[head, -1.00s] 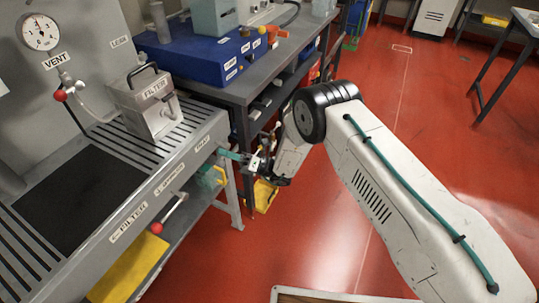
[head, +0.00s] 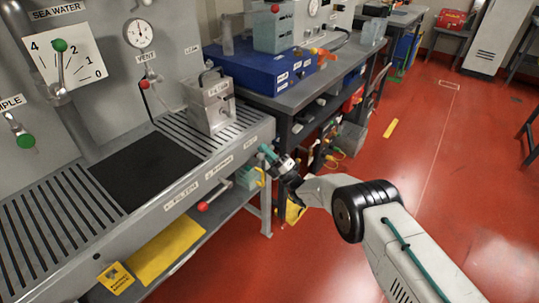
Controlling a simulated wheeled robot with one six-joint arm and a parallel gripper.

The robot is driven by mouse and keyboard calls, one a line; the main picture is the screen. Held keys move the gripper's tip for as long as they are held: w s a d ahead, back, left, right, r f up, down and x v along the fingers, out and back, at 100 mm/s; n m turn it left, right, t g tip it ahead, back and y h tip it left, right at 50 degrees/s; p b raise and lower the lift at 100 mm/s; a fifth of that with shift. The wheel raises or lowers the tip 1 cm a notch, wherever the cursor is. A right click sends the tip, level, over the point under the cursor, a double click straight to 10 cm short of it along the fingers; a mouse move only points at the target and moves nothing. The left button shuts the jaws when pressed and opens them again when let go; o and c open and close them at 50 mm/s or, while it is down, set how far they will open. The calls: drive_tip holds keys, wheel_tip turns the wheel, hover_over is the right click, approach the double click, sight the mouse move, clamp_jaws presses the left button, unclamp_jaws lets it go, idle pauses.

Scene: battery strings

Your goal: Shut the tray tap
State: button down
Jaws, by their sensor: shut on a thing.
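The long grey tray bench (head: 75,238) runs along the left with a slotted top. A short label beside its right front corner marks the tray tap, which is small and mostly hidden at my gripper. My gripper (head: 268,154) is at that corner, its teal tip against the bench's front edge. It is shut on the tray tap. The tap's handle angle cannot be made out. Along the same front edge, to the left, hangs a separate lever with a red ball (head: 203,206), under the filter label.
A metal filter box (head: 211,104) stands on the bench beside a black mat (head: 145,170). A vent lever (head: 145,84) and a sea water lever (head: 60,62) are on the back panel. A blue case (head: 262,70) lies on the neighbouring table. Red floor is open at right.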

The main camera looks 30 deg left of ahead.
drive_tip(key=shift+s+f, duration=0.2)
drive_tip(key=shift+f, duration=0.05)
drive_tip(key=c, duration=1.6)
unclamp_jaws()
drive_tip(key=shift+w+d+r, duration=0.1)
drive_tip(key=shift+w, duration=0.05)
drive_tip(key=shift+v, duration=3.95)
